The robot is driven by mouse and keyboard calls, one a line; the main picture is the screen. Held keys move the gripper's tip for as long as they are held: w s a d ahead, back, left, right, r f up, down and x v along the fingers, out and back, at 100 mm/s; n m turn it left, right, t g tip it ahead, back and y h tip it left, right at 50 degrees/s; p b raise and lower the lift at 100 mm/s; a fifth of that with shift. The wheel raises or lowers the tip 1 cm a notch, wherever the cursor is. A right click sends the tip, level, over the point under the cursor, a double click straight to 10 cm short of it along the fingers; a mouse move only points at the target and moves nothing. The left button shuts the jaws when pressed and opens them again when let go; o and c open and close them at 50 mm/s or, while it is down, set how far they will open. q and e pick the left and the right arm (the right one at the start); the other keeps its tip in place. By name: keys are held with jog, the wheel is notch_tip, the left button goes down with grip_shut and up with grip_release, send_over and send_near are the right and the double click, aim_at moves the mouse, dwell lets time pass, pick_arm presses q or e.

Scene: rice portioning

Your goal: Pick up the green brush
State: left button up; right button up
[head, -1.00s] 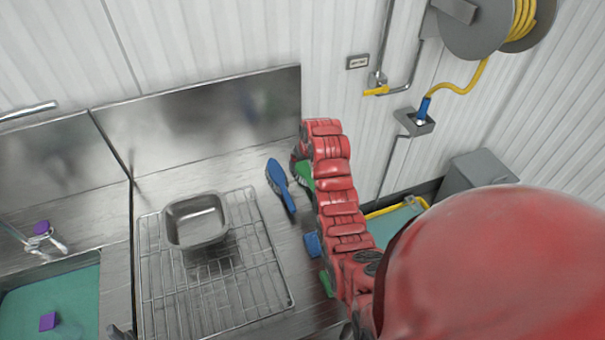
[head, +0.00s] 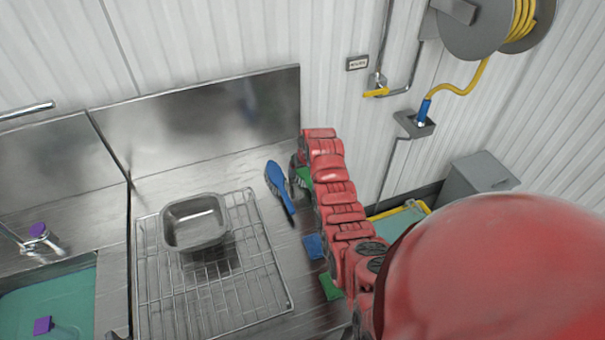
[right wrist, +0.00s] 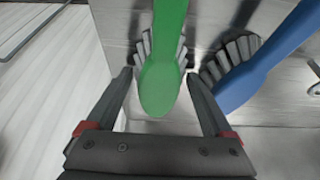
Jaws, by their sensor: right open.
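The green brush (head: 305,177) lies on the steel counter near the back wall, mostly hidden by my right arm in the head view. In the right wrist view the green brush (right wrist: 163,72) shows a rounded green end and grey bristles. My right gripper (right wrist: 159,80) is open, with one finger on each side of that green end. I see no clear contact. In the head view my right gripper (head: 297,171) is partly hidden behind its own wrist.
A blue brush (head: 278,183) lies just left of the green one; it also shows in the right wrist view (right wrist: 245,85). A metal pan (head: 194,222) stands on a wire rack (head: 262,250). Blue (head: 314,246) and green (head: 330,286) pads lie beside my right arm.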

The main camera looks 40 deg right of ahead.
grip_shut()
dwell(0.3)
